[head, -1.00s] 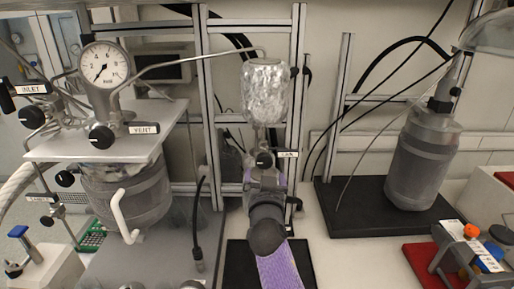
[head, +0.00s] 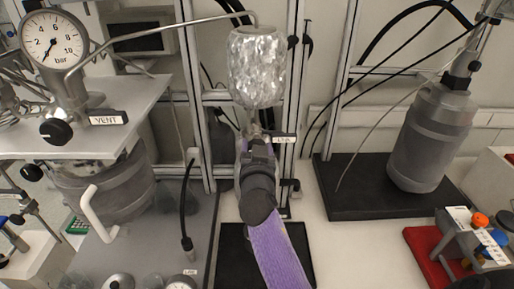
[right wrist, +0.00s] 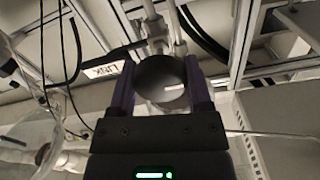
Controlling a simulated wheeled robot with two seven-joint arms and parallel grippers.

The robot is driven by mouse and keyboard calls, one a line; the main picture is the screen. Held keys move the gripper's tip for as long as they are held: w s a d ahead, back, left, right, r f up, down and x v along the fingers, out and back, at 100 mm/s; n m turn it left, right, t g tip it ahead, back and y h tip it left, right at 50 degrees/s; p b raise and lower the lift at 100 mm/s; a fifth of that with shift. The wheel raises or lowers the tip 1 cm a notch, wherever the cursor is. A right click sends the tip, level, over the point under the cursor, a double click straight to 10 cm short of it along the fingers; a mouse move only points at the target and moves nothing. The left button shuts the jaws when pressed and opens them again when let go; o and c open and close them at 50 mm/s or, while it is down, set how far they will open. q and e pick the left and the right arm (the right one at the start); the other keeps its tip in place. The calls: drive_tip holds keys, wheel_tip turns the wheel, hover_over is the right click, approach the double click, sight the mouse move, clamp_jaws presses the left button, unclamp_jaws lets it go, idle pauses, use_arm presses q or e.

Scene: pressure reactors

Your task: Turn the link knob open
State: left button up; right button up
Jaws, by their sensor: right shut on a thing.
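The link knob (right wrist: 160,84) is a round dark knob with a pale bar on its face. In the right wrist view it sits between the two purple fingers of my right gripper (right wrist: 160,92), which is shut on it. The LINK label (right wrist: 103,70) is beside it. In the head view my right gripper (head: 257,146) reaches up to the knob below the foil-wrapped vessel (head: 257,66) and hides it. The LINK label shows there as well (head: 284,139). My left gripper is not in view.
At left stands the reactor (head: 100,190) with a pressure gauge (head: 54,42) and the VENT knob (head: 54,132). A thin metal tube runs from it to the foil-wrapped vessel. A grey cylinder (head: 432,140) stands on a black base at right. A red tray (head: 425,250) is nearby.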

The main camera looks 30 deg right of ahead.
drive_tip(key=shift+c, duration=1.4)
drive_tip(key=shift+n, duration=0.3)
drive_tip(key=n, duration=0.3)
drive_tip(key=shift+n, duration=0.4)
drive_tip(key=n, duration=0.3)
drive_tip(key=shift+n+p, duration=0.3)
drive_tip(key=shift+p, duration=0.1)
drive_tip(key=n+p, duration=0.1)
drive_tip(key=n, duration=0.4)
drive_tip(key=shift+r, duration=0.1)
drive_tip(key=shift+n+p, duration=0.6)
drive_tip(key=shift+n, duration=1.9)
